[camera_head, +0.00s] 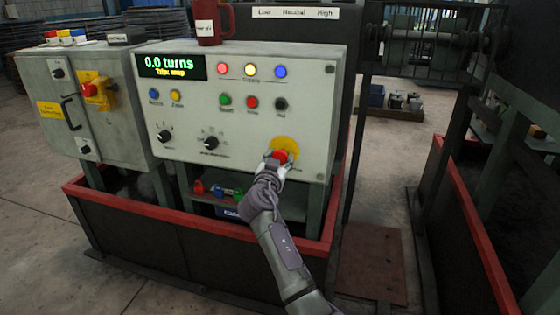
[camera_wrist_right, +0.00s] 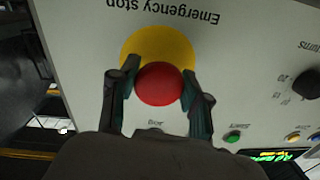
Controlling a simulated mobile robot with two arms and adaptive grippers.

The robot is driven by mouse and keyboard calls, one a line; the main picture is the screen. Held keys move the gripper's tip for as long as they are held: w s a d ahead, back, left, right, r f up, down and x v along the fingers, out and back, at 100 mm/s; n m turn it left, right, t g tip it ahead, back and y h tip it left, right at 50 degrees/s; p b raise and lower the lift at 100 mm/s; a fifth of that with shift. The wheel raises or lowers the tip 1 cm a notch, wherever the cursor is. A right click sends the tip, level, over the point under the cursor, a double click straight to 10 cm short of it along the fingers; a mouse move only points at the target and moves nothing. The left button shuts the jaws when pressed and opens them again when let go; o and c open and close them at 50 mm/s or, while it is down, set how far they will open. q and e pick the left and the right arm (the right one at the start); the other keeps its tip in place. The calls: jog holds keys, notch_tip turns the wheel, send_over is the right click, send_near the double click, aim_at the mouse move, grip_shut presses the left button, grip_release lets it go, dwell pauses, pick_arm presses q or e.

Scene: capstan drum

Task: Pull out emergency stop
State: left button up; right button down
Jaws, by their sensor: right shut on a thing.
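The emergency stop is a red mushroom button (camera_head: 279,156) on a yellow round plate (camera_head: 287,144), low on the right side of the grey control panel. In the right wrist view the red button (camera_wrist_right: 159,84) sits between my two fingers, with the yellow plate (camera_wrist_right: 150,45) behind it and the label "Emergency stop" beside it. My right gripper (camera_head: 275,162) is at the panel and shut on the button, one finger on each side. It also shows in the right wrist view (camera_wrist_right: 159,92). My left gripper is not in view.
The control panel (camera_head: 240,165) carries lamps, buttons, knobs and a display reading "0.0 turns" and "Trip: snap". A red mug (camera_head: 209,25) stands on top. A second box with another red switch (camera_head: 90,90) is at left. A red-edged low wall (camera_head: 180,211) runs below the panel.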

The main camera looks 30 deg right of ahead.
jog(key=shift+a+f, duration=0.1)
jog(key=shift+f, duration=0.1)
jog(key=c, duration=0.9)
grip_release()
jog(key=shift+c, duration=0.2)
jog(key=o, duration=0.4)
jog(key=shift+s+a+r, duration=0.1)
jog(key=shift+s+r, duration=0.05)
jog(key=shift+o, duration=0.2)
jog(key=v, duration=1.2)
